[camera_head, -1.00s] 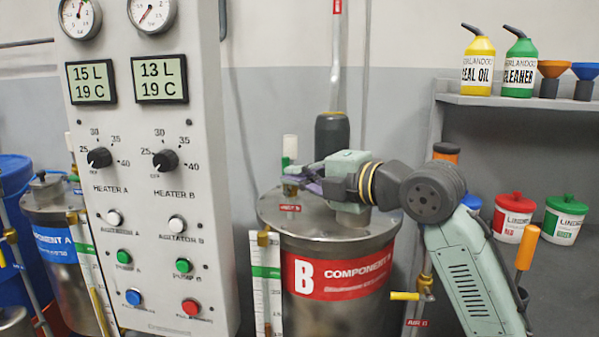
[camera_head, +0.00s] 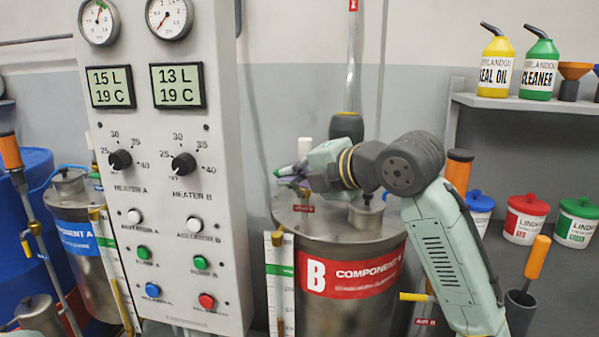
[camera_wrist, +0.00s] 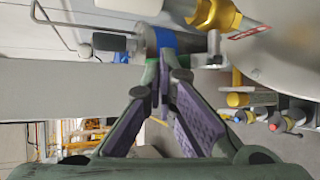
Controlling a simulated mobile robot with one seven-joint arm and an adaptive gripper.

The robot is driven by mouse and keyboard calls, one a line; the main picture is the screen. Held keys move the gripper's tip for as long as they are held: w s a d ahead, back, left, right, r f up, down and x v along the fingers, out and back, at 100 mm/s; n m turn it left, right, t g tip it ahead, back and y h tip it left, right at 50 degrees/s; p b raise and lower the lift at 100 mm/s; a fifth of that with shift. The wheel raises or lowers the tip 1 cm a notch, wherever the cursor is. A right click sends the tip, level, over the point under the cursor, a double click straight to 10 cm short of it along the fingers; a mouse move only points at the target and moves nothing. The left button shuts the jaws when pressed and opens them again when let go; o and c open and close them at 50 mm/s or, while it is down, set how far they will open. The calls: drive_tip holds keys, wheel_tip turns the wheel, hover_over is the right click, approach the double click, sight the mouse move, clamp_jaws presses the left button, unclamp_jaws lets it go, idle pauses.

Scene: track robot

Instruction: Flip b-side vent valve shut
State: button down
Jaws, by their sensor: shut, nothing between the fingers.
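The B tank (camera_head: 340,310) is a steel drum with a red "B COMPONENT" band. A small brass fitting with a red tag (camera_head: 304,208) stands at the left of its lid, under a white cylinder (camera_head: 307,152). My gripper (camera_head: 284,171) is over that side of the lid, pointing left, and covers much of the fitting. Its lever cannot be made out in the head view. In the wrist view, my fingers (camera_wrist: 163,85) are together and empty. A brass valve body (camera_wrist: 215,14) with a red tag (camera_wrist: 249,32) lies up and right of the fingertips, apart from them in the picture.
The control cabinet (camera_head: 150,230) stands close left of my gripper. A dark-based pipe (camera_head: 346,126) rises behind the lid. A sight gauge (camera_head: 279,290) and a yellow handle (camera_head: 416,297) flank the tank. A shelf (camera_head: 520,103) with bottles is at right.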

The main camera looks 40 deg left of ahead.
drive_tip(key=shift+s+a+h+p, duration=0.35)
drive_tip(key=shift+a+h, duration=0.15)
drive_tip(key=shift+a, duration=0.05)
drive_tip(key=shift+s+a+f+n, duration=0.2)
drive_tip(key=shift+a+f+n, duration=0.15)
drive_tip(key=shift+f, duration=0.2)
drive_tip(key=shift+r, duration=0.15)
drive_tip(key=shift+r+p, duration=0.75)
drive_tip(key=shift+p, duration=0.1)
